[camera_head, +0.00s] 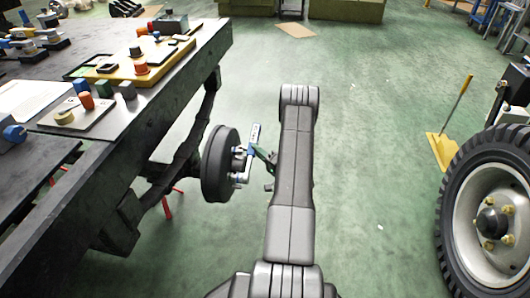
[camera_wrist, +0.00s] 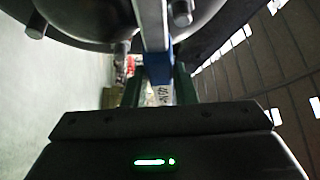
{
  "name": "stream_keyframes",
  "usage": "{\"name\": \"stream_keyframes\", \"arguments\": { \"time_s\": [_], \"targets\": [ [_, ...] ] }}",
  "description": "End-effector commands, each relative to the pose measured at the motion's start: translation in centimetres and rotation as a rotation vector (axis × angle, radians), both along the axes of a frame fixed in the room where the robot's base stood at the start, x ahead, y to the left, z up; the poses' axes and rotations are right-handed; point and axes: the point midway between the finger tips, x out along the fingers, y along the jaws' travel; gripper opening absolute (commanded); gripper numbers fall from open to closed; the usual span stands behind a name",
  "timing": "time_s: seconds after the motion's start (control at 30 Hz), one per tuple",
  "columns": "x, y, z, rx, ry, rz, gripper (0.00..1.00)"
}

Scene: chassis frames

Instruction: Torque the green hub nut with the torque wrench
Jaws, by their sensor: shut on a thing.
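The hub drum (camera_head: 218,165) is dark and round, mounted on edge at the side of the bench frame, its studded face to the right. The torque wrench (camera_head: 256,131) has a grey end, a blue section and a silver bar reaching down across the hub face. My gripper (camera_head: 261,153) is to the right of the hub, shut on the wrench. In the wrist view the wrench's blue section (camera_wrist: 158,67) is between my green fingers, its silver bar running up to the hub. Silver studs (camera_wrist: 181,12) show there. I cannot make out a green nut, nor whether the wrench seats on one.
The dark workbench (camera_head: 190,62) fills the left, with a yellow tray (camera_head: 173,61) and coloured blocks on top. A tyred wheel (camera_head: 490,210) stands at the lower right, near a yellow dustpan (camera_head: 441,151). The green floor between is mostly clear.

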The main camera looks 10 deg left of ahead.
Motion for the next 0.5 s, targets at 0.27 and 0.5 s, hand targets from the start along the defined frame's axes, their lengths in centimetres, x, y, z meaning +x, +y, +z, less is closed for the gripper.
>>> {"name": "stream_keyframes", "arguments": {
  "time_s": [0.27, 0.5],
  "targets": [
    [-1.4, 0.0, 2.4, -0.006, -0.242, 0.004, 0.0],
    [-2.8, 0.0, 3.7, -0.013, -0.439, 0.004, 0.0]
  ]
}}
